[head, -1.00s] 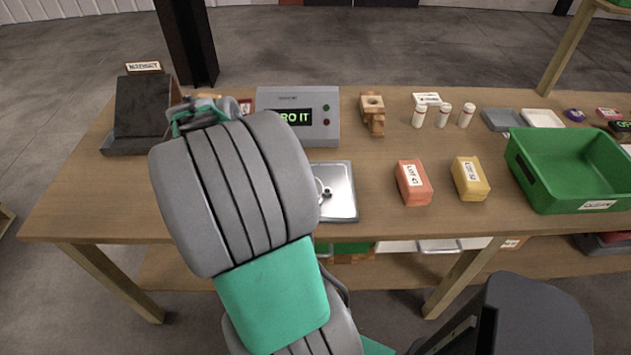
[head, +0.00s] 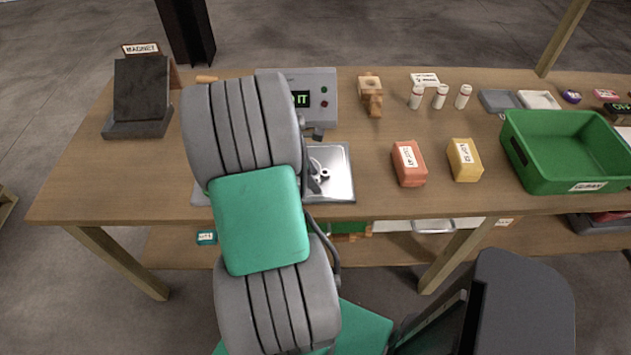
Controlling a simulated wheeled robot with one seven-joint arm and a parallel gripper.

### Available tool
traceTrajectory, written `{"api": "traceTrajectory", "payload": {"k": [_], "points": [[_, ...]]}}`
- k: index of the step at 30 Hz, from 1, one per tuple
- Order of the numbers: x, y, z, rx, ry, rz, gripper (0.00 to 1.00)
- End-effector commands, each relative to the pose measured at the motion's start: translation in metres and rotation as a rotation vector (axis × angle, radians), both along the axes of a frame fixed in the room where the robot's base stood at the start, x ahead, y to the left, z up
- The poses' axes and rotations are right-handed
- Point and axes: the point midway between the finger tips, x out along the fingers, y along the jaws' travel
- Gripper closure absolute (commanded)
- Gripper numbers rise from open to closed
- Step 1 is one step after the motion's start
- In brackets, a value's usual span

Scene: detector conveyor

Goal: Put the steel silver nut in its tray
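My arm covers the left middle of the table. Grey parts at the end of my arm (head: 314,178) show at its right edge, over a shiny metal plate (head: 341,186). The fingertips cannot be made out, nor whether they hold anything. A small round silver piece (head: 323,172) shows on or just above the plate, partly hidden by my arm. I cannot tell whether it is the steel nut. Two small shallow trays, one grey (head: 497,101) and one white (head: 538,100), lie at the back right. I cannot tell which is the nut's tray.
A detector box (head: 325,87) stands behind the plate. A black magnet stand (head: 140,98) is at the left. A wooden piece (head: 371,92), several white bottles (head: 440,97), an orange block (head: 409,164), a yellow block (head: 464,160) and a green bin (head: 563,172) occupy the right.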

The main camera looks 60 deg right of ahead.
Motion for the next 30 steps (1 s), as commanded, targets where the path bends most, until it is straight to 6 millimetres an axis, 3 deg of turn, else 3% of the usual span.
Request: {"api": "traceTrajectory", "payload": {"k": [16, 30], "points": [[0.0003, 0.0002, 0.0003, 0.0, 0.0, 0.0, 0.99], [0.0004, -0.0001, 0.0018, -0.001, -0.001, 0.0, 1.0]]}}
